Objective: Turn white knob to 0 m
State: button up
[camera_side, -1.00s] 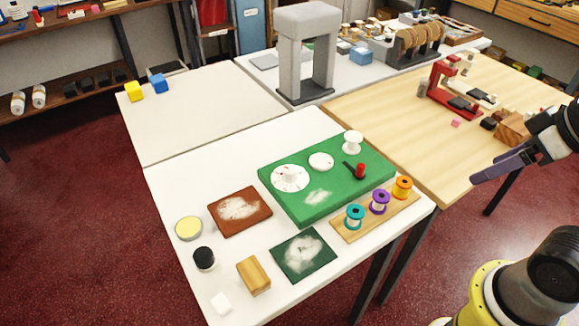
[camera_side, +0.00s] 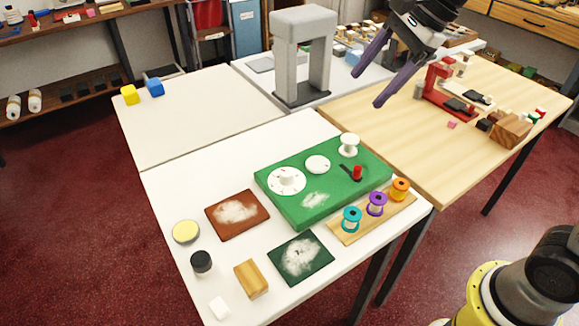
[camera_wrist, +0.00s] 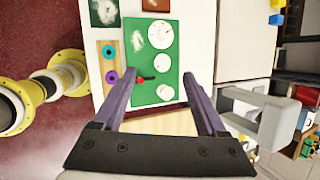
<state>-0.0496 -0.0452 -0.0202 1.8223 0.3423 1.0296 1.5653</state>
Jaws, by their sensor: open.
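A green board (camera_side: 300,207) lies on the white table. On its left part is a white dial with dark marks around a raised white knob (camera_side: 287,178); the dial's figures are too small to read. The knob's dial shows at the top in the wrist view (camera_wrist: 159,35). A plain white disc (camera_side: 317,164), a white spool-shaped piece (camera_side: 349,146) and a red-topped lever (camera_side: 356,173) share the board. My gripper (camera_side: 368,88) is open and empty, raised high and apart from the board. Its fingers in the wrist view (camera_wrist: 161,75) frame the board's lower part.
A wooden rack (camera_side: 347,234) with teal, purple and orange spools stands at the board's front edge. A brown pad (camera_side: 236,228), a dark green pad (camera_side: 318,271), a wood block (camera_side: 252,279) and small jars lie nearby. A grey arch (camera_side: 325,60) stands behind.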

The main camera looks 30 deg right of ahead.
jog(key=w+a+f+m+g, duration=0.2)
jog(key=w+a+f, duration=0.1)
jog(key=w+f, duration=0.4)
send_near(287, 172)
jog(key=shift+g+y, duration=0.3)
jog(key=shift+g, duration=0.1)
jog(key=x, duration=0.8)
jog(key=shift+w+d+f, duration=0.15)
jog(key=shift+w+f, duration=0.25)
grip_shut()
